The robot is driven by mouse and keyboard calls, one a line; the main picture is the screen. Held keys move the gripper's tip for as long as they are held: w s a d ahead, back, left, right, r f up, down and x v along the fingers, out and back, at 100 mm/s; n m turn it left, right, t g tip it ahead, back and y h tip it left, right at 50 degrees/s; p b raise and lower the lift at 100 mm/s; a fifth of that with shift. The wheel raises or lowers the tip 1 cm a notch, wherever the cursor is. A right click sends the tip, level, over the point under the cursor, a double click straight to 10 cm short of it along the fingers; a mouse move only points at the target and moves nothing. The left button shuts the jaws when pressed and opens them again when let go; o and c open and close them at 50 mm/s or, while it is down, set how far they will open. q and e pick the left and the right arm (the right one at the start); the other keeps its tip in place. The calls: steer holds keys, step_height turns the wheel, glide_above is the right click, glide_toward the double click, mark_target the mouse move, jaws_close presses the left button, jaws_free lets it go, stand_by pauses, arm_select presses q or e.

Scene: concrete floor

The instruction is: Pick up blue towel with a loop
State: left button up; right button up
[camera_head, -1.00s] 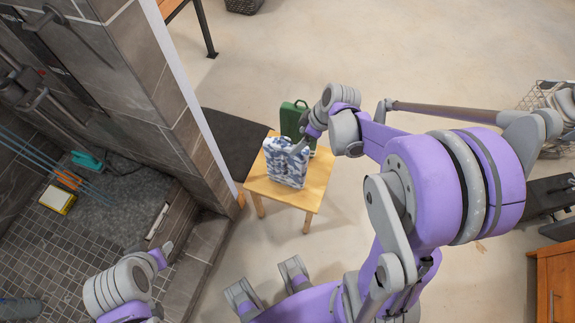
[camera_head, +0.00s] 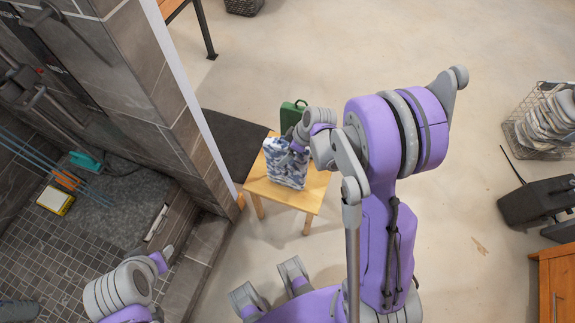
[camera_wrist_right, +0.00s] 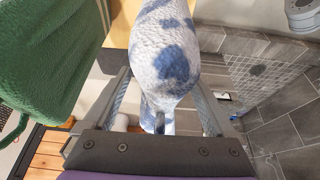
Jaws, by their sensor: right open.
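The blue towel (camera_head: 285,165), white with blue blotches, stands upright and folded on a small wooden stool (camera_head: 258,187). My right gripper (camera_head: 294,146) is at the towel's upper right edge in the head view, partly hidden by its own wrist. In the right wrist view the open right gripper (camera_wrist_right: 162,92) has its two fingers on either side of the narrow end of the blue towel (camera_wrist_right: 165,50).
A green towel-like item (camera_head: 291,115) with a loop stands just behind the blue towel; its green cloth (camera_wrist_right: 50,60) also fills the left of the right wrist view. A tiled wall (camera_head: 165,70) rises left of the stool. Open concrete floor lies to the right.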

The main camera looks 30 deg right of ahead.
jaws_close()
stand_by(0.3)
steer(key=shift+r, duration=0.1)
step_height(320, 180, up, 10)
steer(key=shift+f+p, duration=0.1)
steer(key=shift+p, duration=0.65)
steer(key=w+a+m+t+h+p, duration=0.1)
steer(key=w+a+m+h+p, duration=0.2)
steer(key=w+a+m, duration=0.3)
steer(key=shift+a+f+m, duration=0.2)
steer(key=shift+a+m, duration=0.2)
steer(key=shift+m, duration=0.7)
